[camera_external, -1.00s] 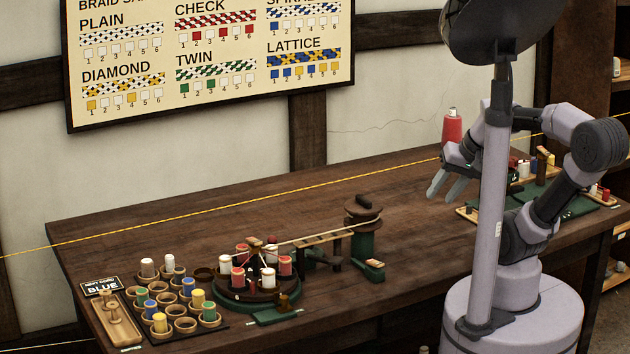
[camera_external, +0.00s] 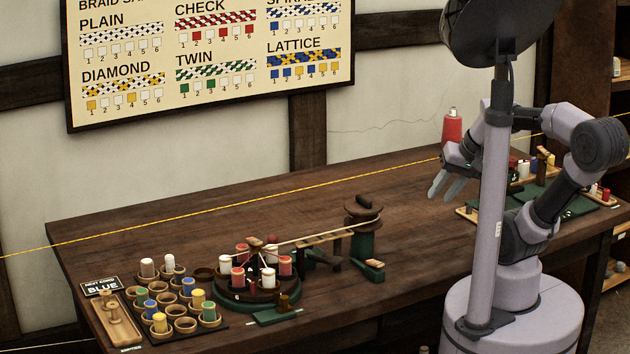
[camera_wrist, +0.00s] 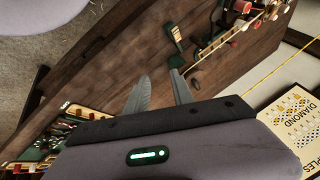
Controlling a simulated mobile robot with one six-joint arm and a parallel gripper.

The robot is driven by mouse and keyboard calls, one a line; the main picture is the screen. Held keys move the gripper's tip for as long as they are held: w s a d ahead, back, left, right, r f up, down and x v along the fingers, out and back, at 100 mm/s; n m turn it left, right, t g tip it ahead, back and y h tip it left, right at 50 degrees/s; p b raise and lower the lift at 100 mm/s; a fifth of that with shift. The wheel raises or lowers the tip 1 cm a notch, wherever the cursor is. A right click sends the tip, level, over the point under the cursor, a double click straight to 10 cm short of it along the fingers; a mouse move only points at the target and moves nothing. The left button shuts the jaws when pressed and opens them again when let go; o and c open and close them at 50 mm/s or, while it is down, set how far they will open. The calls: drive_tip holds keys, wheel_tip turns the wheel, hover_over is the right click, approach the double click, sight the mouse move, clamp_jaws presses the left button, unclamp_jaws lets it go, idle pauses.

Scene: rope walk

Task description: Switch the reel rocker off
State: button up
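The reel rocker (camera_external: 372,266) is a small green block with a tan top at the foot of the reel (camera_external: 363,212), on the bench. In the wrist view the rocker (camera_wrist: 172,34) shows near the top middle, beyond my fingertips. Its on or off position is too small to tell. My gripper (camera_external: 444,191) is open and empty, above the bench to the right of the reel. Both fingers of my gripper (camera_wrist: 160,86) are apart in the wrist view. One finger partly hides the reel (camera_wrist: 177,62).
A round green braiding machine (camera_external: 250,298) with several bobbins stands left of the reel. A bobbin rack (camera_external: 215,326) stands farther left. A red bottle (camera_external: 452,128) is behind my gripper. A yellow cord (camera_external: 250,207) crosses the view. The bench between reel and gripper is clear.

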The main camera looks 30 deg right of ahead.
drive_tip(key=w+r+p, duration=0.1)
drive_tip(key=w+a+r+g+p, duration=0.1)
drive_tip(key=shift+w+a+r+n+p, duration=0.15)
drive_tip(key=shift+r+n+p, duration=0.1)
drive_tip(key=shift+n+p, duration=0.15)
clamp_jaws()
drive_tip(key=w+a+f+n+g+h+p, duration=0.2)
drive_tip(key=w+a+f+g+p, duration=0.4)
drive_tip(key=w+a+p, duration=0.3)
drive_tip(key=w+a+n+g, duration=0.1)
drive_tip(key=w, duration=0.1)
drive_tip(key=shift+w+n, duration=0.3)
